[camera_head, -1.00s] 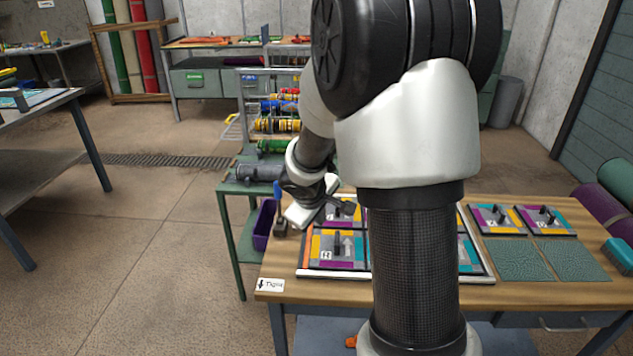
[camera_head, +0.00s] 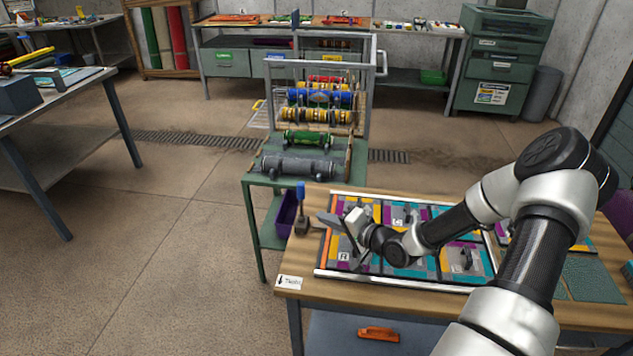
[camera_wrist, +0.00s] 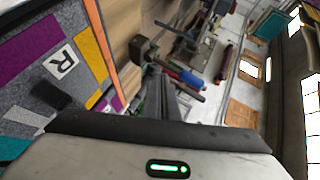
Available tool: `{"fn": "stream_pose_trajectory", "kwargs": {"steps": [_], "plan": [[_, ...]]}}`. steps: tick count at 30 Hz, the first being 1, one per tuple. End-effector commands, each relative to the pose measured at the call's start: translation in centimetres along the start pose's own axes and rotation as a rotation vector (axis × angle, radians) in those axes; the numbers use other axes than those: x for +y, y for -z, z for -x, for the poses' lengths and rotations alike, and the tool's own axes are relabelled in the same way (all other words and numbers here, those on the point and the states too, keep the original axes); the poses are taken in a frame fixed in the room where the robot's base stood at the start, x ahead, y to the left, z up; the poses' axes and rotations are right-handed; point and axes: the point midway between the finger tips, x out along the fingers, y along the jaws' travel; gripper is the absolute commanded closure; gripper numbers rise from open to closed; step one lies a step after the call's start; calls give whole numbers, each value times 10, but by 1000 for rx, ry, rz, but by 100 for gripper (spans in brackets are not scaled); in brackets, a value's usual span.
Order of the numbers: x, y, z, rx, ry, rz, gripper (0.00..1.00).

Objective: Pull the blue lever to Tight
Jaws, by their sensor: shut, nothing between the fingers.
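The blue lever (camera_head: 300,192) stands roughly upright on a dark base (camera_head: 302,227) at the table's left back corner. It also shows in the wrist view (camera_wrist: 188,77), just past my fingers. A white Tight label with a down arrow (camera_head: 289,283) sits at the table's front left corner. My gripper (camera_head: 327,219) is shut and empty, just right of the lever, over the left edge of the panel tray. In the wrist view its fingers (camera_wrist: 165,98) are together. I see no clear contact with the lever.
The framed tray of coloured panels (camera_head: 400,284) with upright handles lies under my arm. A green stand with rollers (camera_head: 310,165) is behind the lever, with a purple bin (camera_head: 286,215) below. The floor left of the table is clear.

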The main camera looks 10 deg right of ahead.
Motion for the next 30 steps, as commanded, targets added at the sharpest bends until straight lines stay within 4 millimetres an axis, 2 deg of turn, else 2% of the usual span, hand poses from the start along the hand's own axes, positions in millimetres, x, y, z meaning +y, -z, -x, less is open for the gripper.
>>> {"fn": "stream_pose_trajectory", "kwargs": {"steps": [1, 3, 6, 11, 17, 26, 30], "plan": [[-9, 13, 7, 52, 73, -103, 100], [-17, 27, 14, 106, 156, -202, 100], [-24, 40, 23, 154, 234, -286, 100], [-29, 48, 21, 176, 274, -324, 100], [-36, 53, -8, 172, 271, -321, 100], [-51, 67, -70, 173, 270, -320, 100], [-57, 46, -65, 171, 268, -323, 100]]}}
